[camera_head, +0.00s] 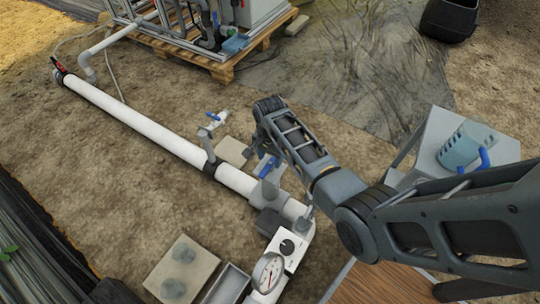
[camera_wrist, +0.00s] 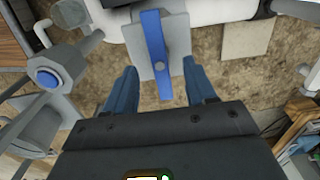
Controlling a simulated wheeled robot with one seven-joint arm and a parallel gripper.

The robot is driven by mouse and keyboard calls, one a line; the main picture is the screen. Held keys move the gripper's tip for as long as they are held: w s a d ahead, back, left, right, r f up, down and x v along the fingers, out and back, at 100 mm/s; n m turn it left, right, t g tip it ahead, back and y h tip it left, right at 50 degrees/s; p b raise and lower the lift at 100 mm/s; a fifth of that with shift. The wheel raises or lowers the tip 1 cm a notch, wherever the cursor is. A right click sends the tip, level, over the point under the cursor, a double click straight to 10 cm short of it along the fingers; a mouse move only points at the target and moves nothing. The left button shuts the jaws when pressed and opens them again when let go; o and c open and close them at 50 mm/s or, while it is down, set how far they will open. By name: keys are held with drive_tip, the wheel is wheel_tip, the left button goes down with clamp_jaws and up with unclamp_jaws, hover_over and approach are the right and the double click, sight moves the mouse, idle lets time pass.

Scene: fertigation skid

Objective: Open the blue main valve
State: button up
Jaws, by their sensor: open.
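The blue main valve handle (camera_head: 268,167) sits on a grey valve body on the white pipe, partly hidden by my gripper in the head view. In the wrist view the blue handle (camera_wrist: 158,62) is a flat bar running up and down the picture over a grey block. My gripper (camera_wrist: 160,88) is open, with one finger on each side of the handle's lower end. A gap shows between the handle and each finger. In the head view my gripper (camera_head: 257,146) is small and dark, just above the valve.
The long white pipe (camera_head: 135,119) crosses the ground. A smaller blue-handled tap (camera_head: 212,117) rises from it. A pressure gauge (camera_head: 268,271) and white control box (camera_head: 286,248) stand near the front.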

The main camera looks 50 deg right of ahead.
sight(270, 163)
drive_tip(key=shift+f, duration=0.15)
drive_tip(key=shift+f+b, duration=1.5)
drive_tip(key=shift+f, duration=0.6)
drive_tip(key=shift+c, duration=0.2)
